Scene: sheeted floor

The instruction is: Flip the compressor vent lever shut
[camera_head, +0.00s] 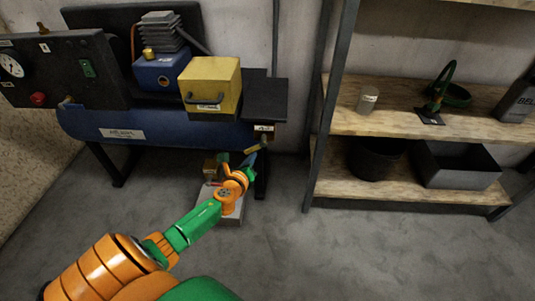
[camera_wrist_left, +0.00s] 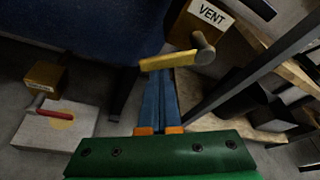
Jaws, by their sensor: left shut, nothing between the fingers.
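The blue compressor tank (camera_head: 165,133) stands on dark legs against the wall. A VENT label (camera_wrist_left: 212,13) is at its right end; the small tag (camera_head: 263,128) shows in the head view. The yellow vent lever (camera_wrist_left: 168,61) lies nearly level in the wrist view, joined at its right to a round grey pivot (camera_wrist_left: 203,48). My left gripper (camera_wrist_left: 167,72) is shut and empty, its blue fingertips just below the lever's middle. I cannot tell whether they touch it. In the head view, my left gripper (camera_head: 260,160) is below the tank's right end, near the lever (camera_head: 257,148).
A yellow box (camera_head: 211,85) sits on the compressor. A pale block (camera_wrist_left: 55,127) with a red-handled item and a small brown box (camera_wrist_left: 43,76) are on the floor below. A wooden shelf rack (camera_head: 400,120) stands close on the right. The front floor is clear.

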